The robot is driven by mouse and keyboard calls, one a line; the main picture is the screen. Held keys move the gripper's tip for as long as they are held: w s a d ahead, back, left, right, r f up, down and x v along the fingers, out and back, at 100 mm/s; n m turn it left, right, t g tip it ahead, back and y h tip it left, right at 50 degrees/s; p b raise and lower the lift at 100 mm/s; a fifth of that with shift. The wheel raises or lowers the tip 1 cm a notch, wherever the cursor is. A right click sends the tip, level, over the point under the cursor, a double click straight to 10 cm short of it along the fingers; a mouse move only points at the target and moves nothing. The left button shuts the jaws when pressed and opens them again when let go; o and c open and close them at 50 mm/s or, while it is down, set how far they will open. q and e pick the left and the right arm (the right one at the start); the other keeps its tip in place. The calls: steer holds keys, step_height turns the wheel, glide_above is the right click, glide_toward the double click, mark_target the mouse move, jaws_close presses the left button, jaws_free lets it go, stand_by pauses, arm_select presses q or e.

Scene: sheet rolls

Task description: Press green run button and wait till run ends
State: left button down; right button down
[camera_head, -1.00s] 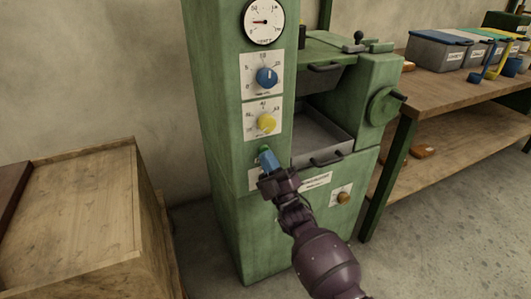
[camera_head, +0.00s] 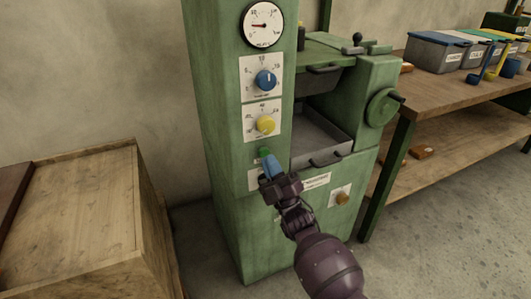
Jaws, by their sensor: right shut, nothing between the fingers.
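The green run button (camera_head: 264,152) sits on the front of the green machine (camera_head: 228,170), below the yellow knob. My right gripper (camera_head: 267,157) is shut and empty, with its blue fingertips just below the button. The fingers overlap the button's lower area, and I cannot tell whether they touch it. Above are a yellow knob (camera_head: 266,124), a blue knob (camera_head: 265,80) and a round gauge (camera_head: 263,25) with its needle pointing left. My left gripper is not in view.
A metal drawer (camera_head: 320,138) and a handwheel (camera_head: 383,108) stick out on the machine's right side. An orange-brown knob (camera_head: 342,198) is low on the front. A wooden crate (camera_head: 75,215) stands at left and a workbench (camera_head: 460,85) with lidded bins at right.

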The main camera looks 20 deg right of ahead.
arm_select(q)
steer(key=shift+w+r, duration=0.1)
arm_select(e)
steer(key=shift+s, duration=0.1)
